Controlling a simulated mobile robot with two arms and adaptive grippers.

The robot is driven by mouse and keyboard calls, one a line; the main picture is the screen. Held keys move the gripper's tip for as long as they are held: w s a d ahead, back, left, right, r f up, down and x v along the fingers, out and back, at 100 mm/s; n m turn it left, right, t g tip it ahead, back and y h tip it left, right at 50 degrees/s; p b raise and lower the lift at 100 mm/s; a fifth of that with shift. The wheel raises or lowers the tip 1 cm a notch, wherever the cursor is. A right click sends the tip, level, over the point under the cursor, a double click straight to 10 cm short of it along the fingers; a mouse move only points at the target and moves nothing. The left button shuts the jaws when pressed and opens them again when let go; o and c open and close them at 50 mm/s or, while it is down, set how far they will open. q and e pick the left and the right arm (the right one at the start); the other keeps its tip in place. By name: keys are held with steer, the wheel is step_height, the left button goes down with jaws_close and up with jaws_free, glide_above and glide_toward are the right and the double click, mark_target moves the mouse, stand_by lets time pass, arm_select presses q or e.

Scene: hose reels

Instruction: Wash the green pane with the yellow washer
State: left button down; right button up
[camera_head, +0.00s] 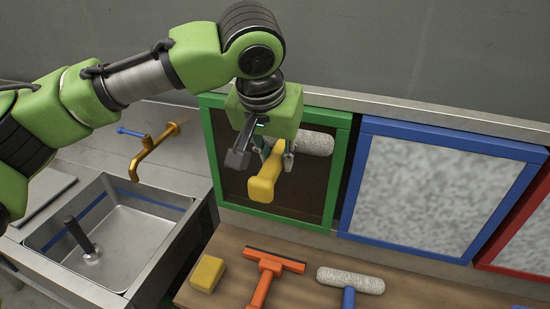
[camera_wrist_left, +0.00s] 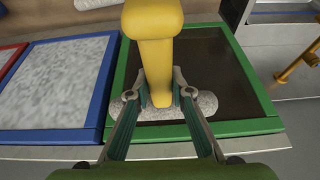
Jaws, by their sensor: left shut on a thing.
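The green-framed pane (camera_head: 241,184) stands at the back, left of the blue-framed one, and its glass looks dark brown and clear. In the left wrist view its brown glass (camera_wrist_left: 212,68) fills the upper right. My left gripper (camera_head: 272,150) is shut on the yellow washer (camera_head: 263,186), gripping its yellow handle. The washer's grey-white fuzzy roller (camera_head: 316,143) lies over the upper part of the green pane; I cannot tell whether it touches the glass. In the left wrist view the handle (camera_wrist_left: 156,70) stands between the fingers. My right gripper is not in view.
A wooden shelf (camera_head: 228,243) below the panes holds a yellow sponge (camera_head: 208,273), an orange squeegee (camera_head: 268,273) and a blue-handled washer (camera_head: 349,283). A blue-framed pane (camera_head: 430,193) has mottled white glass; a red-framed pane (camera_head: 519,240) is beside it. A steel sink (camera_head: 130,222) with an orange tap (camera_head: 150,151) is left.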

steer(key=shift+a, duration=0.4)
arm_select(q)
steer(key=shift+w, duration=0.1)
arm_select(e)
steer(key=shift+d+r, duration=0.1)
arm_select(q)
steer(key=shift+w+d+p, duration=0.15)
steer(key=shift+w+p, duration=0.15)
steer(key=shift+p, duration=0.05)
steer(key=shift+w, duration=0.1)
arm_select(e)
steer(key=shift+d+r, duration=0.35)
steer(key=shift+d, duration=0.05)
arm_select(q)
steer(key=shift+w+d, duration=0.1)
steer(key=shift+w, duration=0.15)
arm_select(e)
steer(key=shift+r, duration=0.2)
arm_select(q)
steer(key=shift+p, duration=0.65)
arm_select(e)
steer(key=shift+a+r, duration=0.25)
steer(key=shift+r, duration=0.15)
